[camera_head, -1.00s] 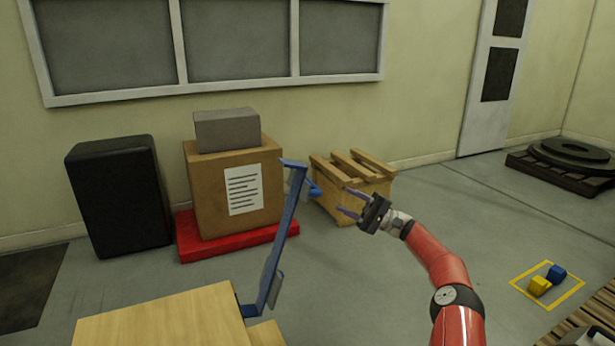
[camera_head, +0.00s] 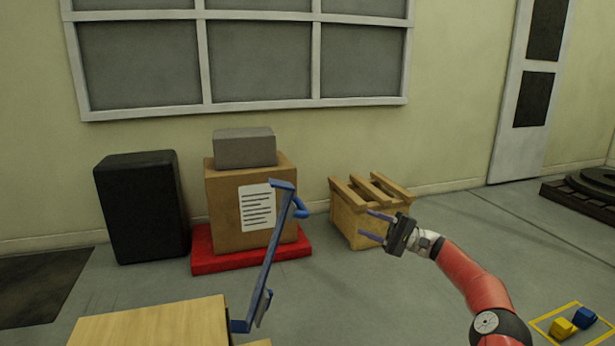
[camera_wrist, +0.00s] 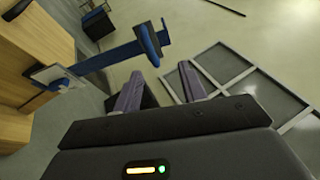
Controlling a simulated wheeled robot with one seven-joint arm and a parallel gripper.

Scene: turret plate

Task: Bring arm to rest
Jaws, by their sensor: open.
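My red arm reaches in from the lower right of the head view. My gripper (camera_head: 374,228) is open and empty, its two fingers spread and pointing left. In the head view it overlaps the slatted wooden crate (camera_head: 356,224), but I cannot tell the gap between them. The wrist view shows both fingers (camera_wrist: 163,88) with nothing between them. A blue post with a handle (camera_head: 268,260) stands to the left of the gripper; it also shows in the wrist view (camera_wrist: 110,57), beyond the fingers.
A wooden bench (camera_head: 150,335) is at the lower left. A cardboard box (camera_head: 225,205) with a grey block (camera_head: 245,147) on top sits on a red base (camera_head: 215,262). A black cabinet (camera_head: 142,210) stands left. Yellow (camera_head: 563,328) and blue blocks (camera_head: 585,317) lie in a yellow floor square.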

